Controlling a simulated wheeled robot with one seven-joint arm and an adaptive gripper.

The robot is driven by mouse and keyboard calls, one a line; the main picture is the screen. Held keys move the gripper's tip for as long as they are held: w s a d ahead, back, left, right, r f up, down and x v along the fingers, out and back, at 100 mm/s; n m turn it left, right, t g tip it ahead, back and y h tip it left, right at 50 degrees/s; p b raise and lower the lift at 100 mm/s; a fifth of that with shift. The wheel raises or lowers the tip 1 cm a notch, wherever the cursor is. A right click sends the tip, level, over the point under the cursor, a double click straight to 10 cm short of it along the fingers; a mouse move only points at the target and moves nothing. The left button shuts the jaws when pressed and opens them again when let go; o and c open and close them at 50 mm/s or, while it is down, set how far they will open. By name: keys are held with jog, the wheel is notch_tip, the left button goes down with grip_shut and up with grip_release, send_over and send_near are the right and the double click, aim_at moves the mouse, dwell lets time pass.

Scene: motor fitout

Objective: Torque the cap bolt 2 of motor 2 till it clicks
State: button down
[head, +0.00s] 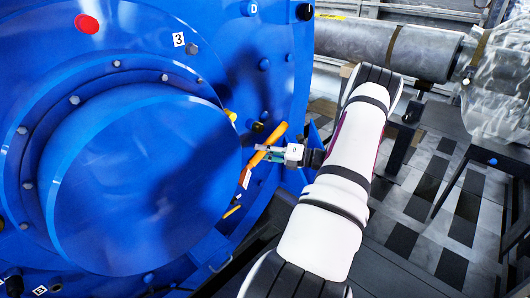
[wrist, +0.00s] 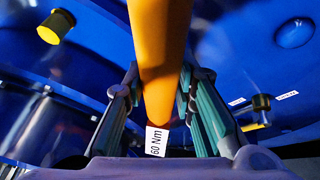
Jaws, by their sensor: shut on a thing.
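My gripper (head: 268,155) is shut on an orange torque wrench (head: 276,136) in front of the blue motor (head: 150,180). In the wrist view, the wrench handle (wrist: 160,50) runs up between the two fingers (wrist: 160,100). A white tag reading 60 Nm (wrist: 156,141) hangs at its lower end. The wrench slants down to the left in the head view. Bolts ring the motor's round end cover; one bolt (head: 192,49) sits beside a label 3. I cannot make out a label 2 or tell whether the wrench touches a bolt.
A yellow-ended fitting (head: 231,115) sticks out of the motor near the wrench; a yellow knob (wrist: 55,27) shows in the wrist view. Another yellow piece (head: 232,211) is lower down. A large grey cylinder (head: 385,48) lies behind at right.

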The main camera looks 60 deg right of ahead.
jog(key=shift+w+a+r+n+g+p, duration=0.15)
jog(key=shift+a+r+n+p, duration=0.15)
jog(key=shift+r, duration=0.25)
jog(key=shift+s+a+r+n+g+p, duration=0.1)
jog(key=shift+a+r+n+g+p, duration=0.15)
jog(key=shift+r+p, duration=0.2)
jog(key=shift+w+a+r+n+g+p, duration=0.1)
jog(key=shift+a+r+n+p, duration=0.2)
jog(key=shift+r, duration=0.3)
jog(key=shift+r, duration=0.1)
jog(key=shift+w+a+r+n+g+h+p, duration=0.15)
jog(key=shift+a+r+n+p, duration=0.2)
jog(key=shift+a+r, duration=0.1)
jog(key=shift+w+a+r+n+g+h+p, duration=0.1)
jog(key=shift+a+r+n+g+h+p, duration=0.05)
jog(key=shift+a+r+n+p, duration=0.2)
jog(key=shift+d, duration=0.1)
jog(key=shift+s+d+f+m+b, duration=0.2)
jog(key=shift+d+f+m+b, duration=0.45)
jog(key=shift+f, duration=0.25)
jog(key=shift+d, duration=0.1)
